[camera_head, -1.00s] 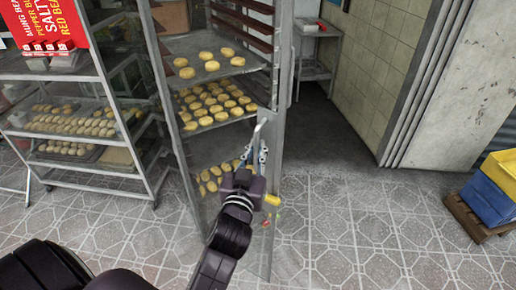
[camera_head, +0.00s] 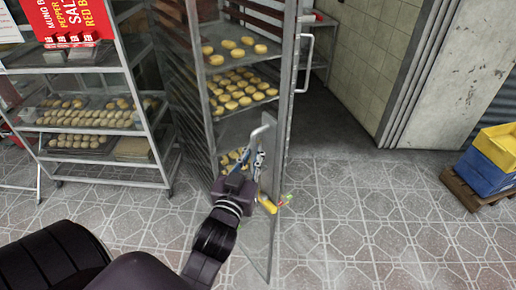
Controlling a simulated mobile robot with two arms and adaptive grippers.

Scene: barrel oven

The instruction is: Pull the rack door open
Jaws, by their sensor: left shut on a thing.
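The tall metal rack (camera_head: 199,92) stands at the centre, with several trays of yellow-brown buns (camera_head: 240,88) inside. A see-through rack door panel (camera_head: 266,235) stands out from its lower part towards me, at an angle to the rack front. A bent metal door handle (camera_head: 264,131) is at the panel's top. My left gripper (camera_head: 256,160) is at this handle, shut on it; the fingertips partly cover the grip. A second, upright handle (camera_head: 309,62) is higher up on the rack's right side. My right gripper is not in view.
A shelf rack (camera_head: 110,175) with trays of buns stands left. Blue and yellow crates (camera_head: 487,172) sit on a pallet at the right. A tiled wall stands behind. The tiled floor (camera_head: 370,225) is clear right of the door.

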